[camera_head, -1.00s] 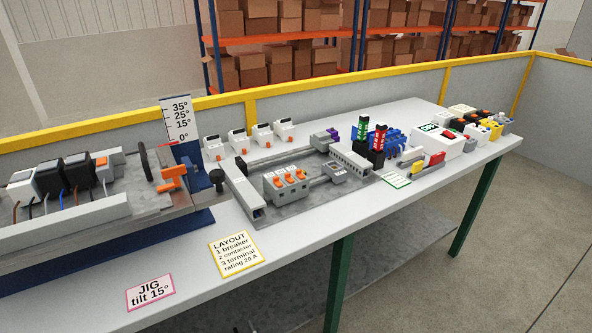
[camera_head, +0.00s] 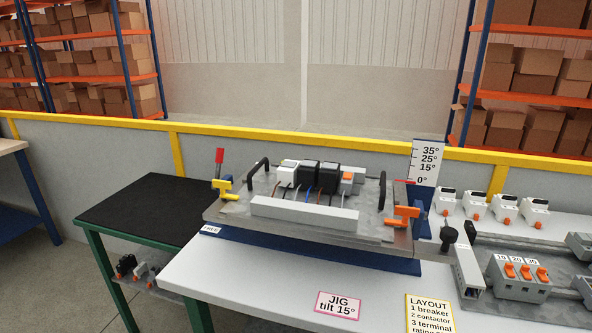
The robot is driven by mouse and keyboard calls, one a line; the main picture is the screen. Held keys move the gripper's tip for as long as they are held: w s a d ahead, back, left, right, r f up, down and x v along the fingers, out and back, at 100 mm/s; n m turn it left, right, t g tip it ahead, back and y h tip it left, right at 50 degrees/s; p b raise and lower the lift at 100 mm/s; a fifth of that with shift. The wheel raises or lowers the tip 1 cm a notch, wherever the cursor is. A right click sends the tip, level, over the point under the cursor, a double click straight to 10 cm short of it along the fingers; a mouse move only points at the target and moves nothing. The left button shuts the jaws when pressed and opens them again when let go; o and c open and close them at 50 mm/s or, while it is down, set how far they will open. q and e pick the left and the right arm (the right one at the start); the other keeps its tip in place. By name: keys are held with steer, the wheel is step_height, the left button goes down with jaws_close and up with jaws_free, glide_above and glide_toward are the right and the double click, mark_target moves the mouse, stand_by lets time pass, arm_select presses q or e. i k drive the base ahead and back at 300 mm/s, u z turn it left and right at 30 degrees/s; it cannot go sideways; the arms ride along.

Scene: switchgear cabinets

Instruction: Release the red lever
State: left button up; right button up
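The red lever (camera_head: 219,157) stands close to upright at the left end of the jig, above a yellow clamp (camera_head: 226,190). The clamp sits at the left edge of the grey jig plate (camera_head: 250,206). At the right end of the plate is an orange clamp (camera_head: 404,214). The plate carries a row of white and black devices (camera_head: 308,175) with wires, a white duct (camera_head: 304,213) and two black handles, the left handle (camera_head: 259,174) and the right handle (camera_head: 382,190). Neither of my grippers shows in this view.
An angle scale (camera_head: 426,161) and a black knob (camera_head: 449,235) stand right of the jig. A JIG tilt 15° card (camera_head: 338,306) lies in front. A dark-topped green table (camera_head: 140,215) stands at the left with its top clear. Breakers (camera_head: 520,275) sit at the right.

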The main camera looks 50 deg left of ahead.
mark_target(220, 152)
steer(key=u, duration=2.65)
steer(key=k, duration=0.7)
steer(key=u, duration=0.95)
steer(key=i, duration=0.65)
steer(key=u, duration=0.35)
steer(key=i, duration=1.75)
steer(key=z, duration=0.45)
steer(key=i, duration=1)
steer(key=z, duration=1.55)
steer(key=i, duration=0.85)
steer(key=z, duration=0.65)
